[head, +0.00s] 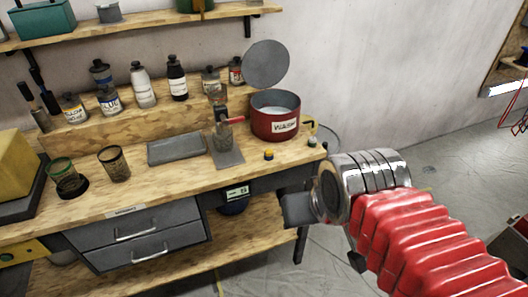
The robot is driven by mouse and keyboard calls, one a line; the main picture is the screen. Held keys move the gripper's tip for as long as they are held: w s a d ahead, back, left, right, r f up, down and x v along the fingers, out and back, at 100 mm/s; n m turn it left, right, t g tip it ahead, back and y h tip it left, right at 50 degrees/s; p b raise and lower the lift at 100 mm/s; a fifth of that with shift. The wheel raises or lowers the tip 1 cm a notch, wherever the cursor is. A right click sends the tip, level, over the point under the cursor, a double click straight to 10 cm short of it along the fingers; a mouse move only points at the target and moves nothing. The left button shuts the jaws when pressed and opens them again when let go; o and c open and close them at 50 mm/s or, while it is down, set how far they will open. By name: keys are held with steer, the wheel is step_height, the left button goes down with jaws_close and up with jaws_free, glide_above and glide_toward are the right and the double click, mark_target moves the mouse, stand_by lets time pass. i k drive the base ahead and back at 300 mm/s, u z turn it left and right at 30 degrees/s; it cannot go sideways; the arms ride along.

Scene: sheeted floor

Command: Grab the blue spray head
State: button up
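I cannot make out a blue spray head for certain in the head view. A dark blue rounded thing (232,206) sits under the worktop, partly hidden and too dark to identify. A bottle with a blue label (109,102) stands on the raised step at the back left of the bench. My gripper (299,208) is at the end of my red-sleeved arm, in front of the bench's right end. It appears apart from the bench things. Its finger opening is not clear from this angle, and I see nothing held.
The wooden bench (105,202) holds a red pot (275,125) with its round lid (266,64) behind, mesh cups, a grey tray (176,148) and several bottles. Drawers (140,246) hang below. A yellow block (16,163) stands at left. Open sheeted floor (430,150) lies at right.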

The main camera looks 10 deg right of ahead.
mark_target(268, 153)
steer(key=i, duration=0.95)
steer(key=z, duration=0.05)
steer(key=k, duration=0.55)
steer(key=u, duration=2.45)
